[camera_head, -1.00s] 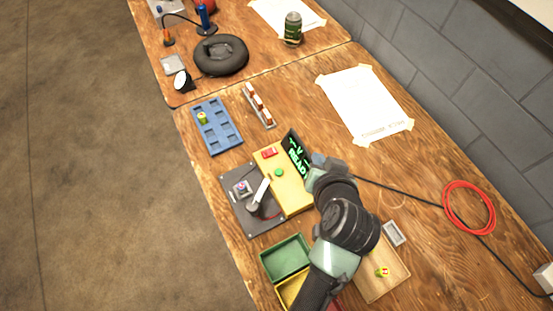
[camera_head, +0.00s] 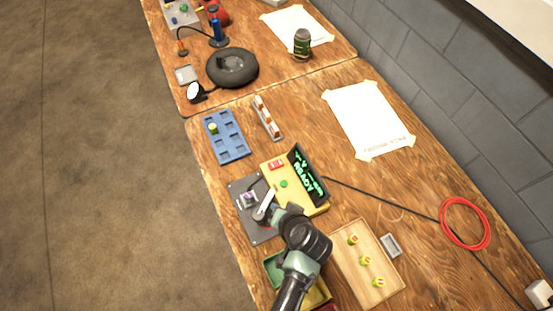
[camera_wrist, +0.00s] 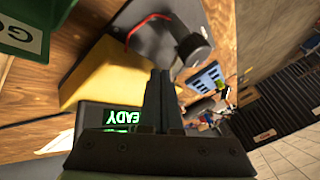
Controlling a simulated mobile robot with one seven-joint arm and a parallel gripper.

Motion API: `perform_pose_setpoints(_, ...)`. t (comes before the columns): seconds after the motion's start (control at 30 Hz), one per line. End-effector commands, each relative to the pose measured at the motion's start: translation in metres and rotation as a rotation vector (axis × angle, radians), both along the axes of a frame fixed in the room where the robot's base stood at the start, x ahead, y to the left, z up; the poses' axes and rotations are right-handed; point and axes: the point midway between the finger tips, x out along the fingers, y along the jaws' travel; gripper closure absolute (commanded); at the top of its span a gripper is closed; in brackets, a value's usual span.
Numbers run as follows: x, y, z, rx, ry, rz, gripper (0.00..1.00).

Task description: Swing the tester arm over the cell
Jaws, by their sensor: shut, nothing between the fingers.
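The tester is a yellow box (camera_head: 312,206) with a green button, a red switch and a lit display (camera_head: 305,174) reading READY. Beside it is a dark plate (camera_head: 240,187) with a small cell (camera_head: 249,199) in a holder. The pale tester arm (camera_head: 266,203) lies to the right of the cell, not over it. My gripper (camera_head: 272,214) is at the plate's right side, close to the tester arm; its fingertips are partly hidden in the head view. In the wrist view my gripper (camera_wrist: 160,78) is shut and empty, near the arm's grey pivot or knob (camera_wrist: 195,48). Contact cannot be told.
A green bin (camera_head: 272,268) stands just in front, partly under my arm. A wooden tray (camera_head: 350,285) with 3 cells is to the right. A blue rack (camera_head: 235,150) and a strip of small blocks (camera_head: 268,120) lie behind.

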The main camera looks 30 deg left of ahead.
Motion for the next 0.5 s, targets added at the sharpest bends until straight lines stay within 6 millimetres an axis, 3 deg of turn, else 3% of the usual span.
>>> perform_pose_setpoints(0.5,0.0049,0.0058,-0.01,-0.001,-0.001,-0.001,1.0)
